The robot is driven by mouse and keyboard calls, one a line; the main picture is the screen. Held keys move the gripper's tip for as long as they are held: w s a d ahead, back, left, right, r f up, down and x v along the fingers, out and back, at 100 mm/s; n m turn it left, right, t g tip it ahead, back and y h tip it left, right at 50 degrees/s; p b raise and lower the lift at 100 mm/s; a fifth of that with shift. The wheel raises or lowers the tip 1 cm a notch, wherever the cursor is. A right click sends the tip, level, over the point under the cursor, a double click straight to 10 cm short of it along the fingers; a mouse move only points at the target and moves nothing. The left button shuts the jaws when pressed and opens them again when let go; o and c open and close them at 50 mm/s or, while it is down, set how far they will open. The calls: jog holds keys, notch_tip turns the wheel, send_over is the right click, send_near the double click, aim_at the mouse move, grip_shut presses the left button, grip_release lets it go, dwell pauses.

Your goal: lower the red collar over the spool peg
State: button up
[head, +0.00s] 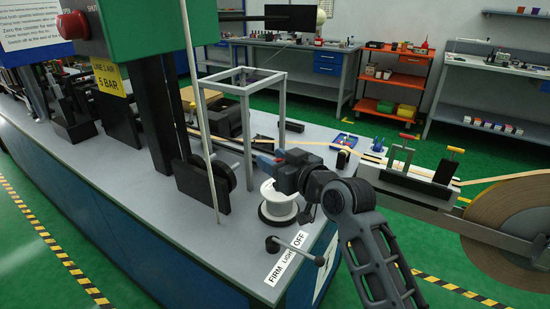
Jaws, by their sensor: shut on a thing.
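My gripper (268,162) is above the white spool (278,207), in the middle of the head view. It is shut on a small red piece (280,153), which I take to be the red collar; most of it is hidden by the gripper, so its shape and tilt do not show. The white spool stands upright on a dark round base on the grey bench. The spool peg is not clearly visible; my gripper and wrist cover the area above the spool. I cannot tell whether the collar is in line with the peg.
A lever handle (300,246) beside a FIRM/LIGHT/OFF label stands in front of the spool. A black block with a roller (206,182) is to the left. A grey frame (247,125) and a thin pale rod (199,110) rise close behind and left. A large tape reel (512,222) is at right.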

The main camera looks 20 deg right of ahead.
jog(key=shift+f, duration=0.1)
dwell(0.3)
jog(key=shift+f+b, duration=1.9)
jog(key=shift+f, duration=0.25)
jog(key=o, duration=1.1)
jog(key=shift+o, duration=0.2)
jog(key=shift+r, duration=0.1)
